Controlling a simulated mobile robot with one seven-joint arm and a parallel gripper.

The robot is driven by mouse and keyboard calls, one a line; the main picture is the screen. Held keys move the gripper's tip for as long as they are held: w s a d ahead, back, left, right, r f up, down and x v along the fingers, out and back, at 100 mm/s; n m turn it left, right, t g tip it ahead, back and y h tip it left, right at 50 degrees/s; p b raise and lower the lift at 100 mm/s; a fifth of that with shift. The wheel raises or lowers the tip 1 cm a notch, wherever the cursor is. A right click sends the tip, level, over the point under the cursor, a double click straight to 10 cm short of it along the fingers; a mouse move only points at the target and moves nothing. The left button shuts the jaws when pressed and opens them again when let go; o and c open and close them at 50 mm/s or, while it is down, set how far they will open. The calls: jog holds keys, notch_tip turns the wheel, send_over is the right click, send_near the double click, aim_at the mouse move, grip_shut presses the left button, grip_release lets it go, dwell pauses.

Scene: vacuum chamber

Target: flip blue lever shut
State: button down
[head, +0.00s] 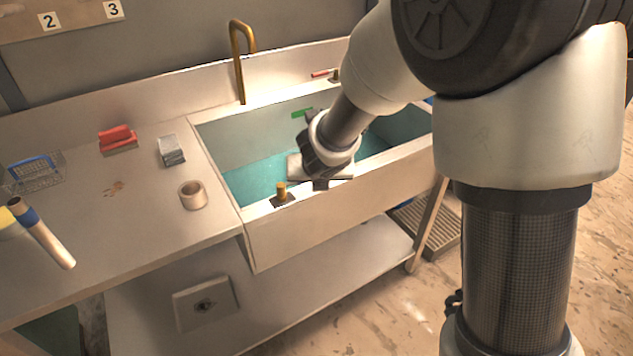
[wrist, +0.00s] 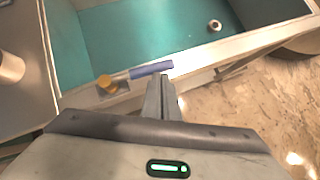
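The blue lever (wrist: 152,70) shows in the wrist view as a short blue bar lying along the front rim of the sink (head: 330,215). It extends to the right from a brass knob (wrist: 106,84) on a dark plate. In the head view the brass knob (head: 281,190) shows on the front rim, but my gripper and wrist hide the blue bar. My gripper (wrist: 160,82) has its fingers together and empty, with the tips just on the near side of the blue bar. I cannot tell if they touch it.
A red lever (head: 322,73) is on the back rim and a green one (head: 303,113) at the basin's far side. A brass faucet (head: 240,60) rises behind. A tape roll (head: 193,195), grey block (head: 171,150) and red brush (head: 118,139) lie on the left counter.

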jog(key=shift+w, duration=0.4)
jog(key=shift+w+r, duration=0.1)
dwell(0.4)
